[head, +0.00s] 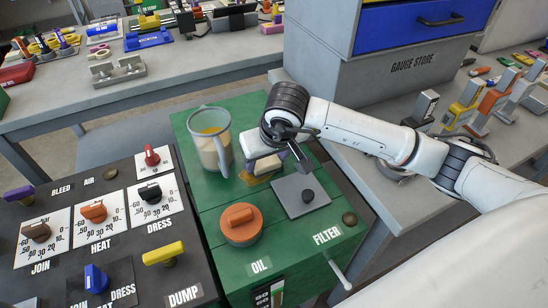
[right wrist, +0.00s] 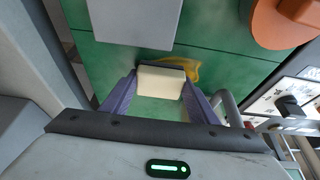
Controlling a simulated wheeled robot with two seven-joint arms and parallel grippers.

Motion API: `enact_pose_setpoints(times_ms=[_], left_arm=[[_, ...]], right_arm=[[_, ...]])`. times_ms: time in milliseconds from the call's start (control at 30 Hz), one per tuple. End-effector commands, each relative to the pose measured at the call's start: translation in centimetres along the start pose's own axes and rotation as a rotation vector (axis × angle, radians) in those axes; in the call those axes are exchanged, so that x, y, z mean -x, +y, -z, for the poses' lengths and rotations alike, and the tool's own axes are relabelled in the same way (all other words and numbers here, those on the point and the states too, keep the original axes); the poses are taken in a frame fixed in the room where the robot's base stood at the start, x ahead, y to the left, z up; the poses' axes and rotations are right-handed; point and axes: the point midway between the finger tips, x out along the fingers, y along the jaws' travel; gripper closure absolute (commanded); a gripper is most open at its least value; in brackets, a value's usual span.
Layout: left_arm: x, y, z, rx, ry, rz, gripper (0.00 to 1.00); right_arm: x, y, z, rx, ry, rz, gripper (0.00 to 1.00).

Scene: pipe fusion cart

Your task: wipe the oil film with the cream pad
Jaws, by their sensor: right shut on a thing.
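My right gripper (right wrist: 160,90) is shut on the cream pad (right wrist: 161,82), a pale block between its two purple fingers in the right wrist view. In the head view, the gripper (head: 270,160) is low over the green cart top, and the pad is mostly hidden by it. The oil film (right wrist: 190,69) is a yellow-brown smear on the green surface, partly covered by the pad. It also shows in the head view (head: 253,179) under the gripper. I cannot tell whether the pad touches the surface. My left gripper is not in view.
A clear jug (head: 212,140) stands close left of the gripper. A dark control panel (head: 125,245) is at left; the gauge store (head: 385,70) stands behind.

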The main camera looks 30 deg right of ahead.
Motion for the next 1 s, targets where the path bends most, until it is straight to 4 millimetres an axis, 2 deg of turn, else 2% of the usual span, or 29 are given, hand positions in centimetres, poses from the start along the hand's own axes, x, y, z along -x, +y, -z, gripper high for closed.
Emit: enact_pose_setpoints(times_ms=[267, 600, 833, 1000], left_arm=[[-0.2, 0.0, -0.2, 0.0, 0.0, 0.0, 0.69], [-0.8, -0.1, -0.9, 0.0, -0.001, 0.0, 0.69], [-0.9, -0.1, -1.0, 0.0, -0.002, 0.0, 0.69], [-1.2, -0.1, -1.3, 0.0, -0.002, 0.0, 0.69]], right_arm=[[-0.1, -0.9, 0.0, 0.0, 0.001, 0.001, 0.64], [-0.3, -3.7, -0.1, 0.0, 0.001, 0.0, 0.64], [-0.3, -4.5, -0.2, 0.001, -0.001, 0.001, 0.64], [-0.3, -5.9, -0.2, 0.003, -0.002, 0.003, 0.64]])
